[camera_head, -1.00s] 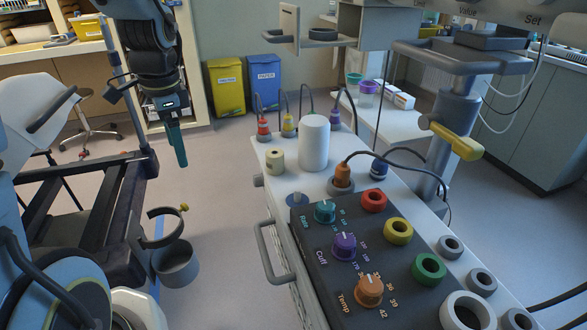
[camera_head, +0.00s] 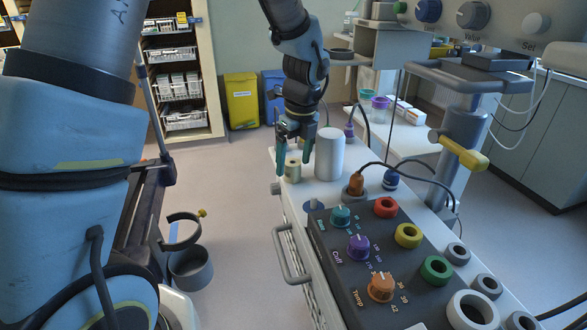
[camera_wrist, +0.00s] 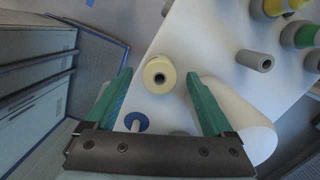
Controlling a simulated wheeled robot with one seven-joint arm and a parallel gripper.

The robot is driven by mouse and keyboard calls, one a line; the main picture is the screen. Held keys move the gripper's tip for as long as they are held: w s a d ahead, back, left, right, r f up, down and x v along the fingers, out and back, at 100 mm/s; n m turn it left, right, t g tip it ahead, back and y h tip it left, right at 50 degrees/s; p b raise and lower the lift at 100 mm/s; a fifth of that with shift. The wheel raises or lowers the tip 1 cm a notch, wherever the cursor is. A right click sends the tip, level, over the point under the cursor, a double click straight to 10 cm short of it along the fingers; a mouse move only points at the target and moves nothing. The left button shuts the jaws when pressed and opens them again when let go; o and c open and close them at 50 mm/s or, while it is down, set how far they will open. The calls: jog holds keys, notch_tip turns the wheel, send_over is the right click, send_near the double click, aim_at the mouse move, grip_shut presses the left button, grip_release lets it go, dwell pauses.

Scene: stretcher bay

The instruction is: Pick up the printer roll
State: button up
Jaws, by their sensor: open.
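The printer roll (camera_head: 293,170) is a small cream cylinder with a dark core hole. It stands upright near the far left corner of the white cart top. In the wrist view the roll (camera_wrist: 159,75) lies ahead of my gripper (camera_wrist: 160,85), roughly between the two green fingertips. My gripper (camera_head: 295,160) is open and empty, with its fingers pointing down on either side of the roll in the head view. I cannot tell whether a finger touches it.
A tall white cylinder (camera_head: 329,154) stands close to the right of the roll. Behind are cables with coloured plugs, such as a purple one (camera_head: 349,131). A control panel with knobs (camera_head: 358,247) fills the near cart top. A cart handle (camera_head: 287,256) juts out at the left.

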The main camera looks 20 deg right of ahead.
jog(key=shift+w+a+f, duration=0.1)
jog(key=shift+w+f, duration=0.05)
jog(key=shift+f, duration=1)
grip_shut()
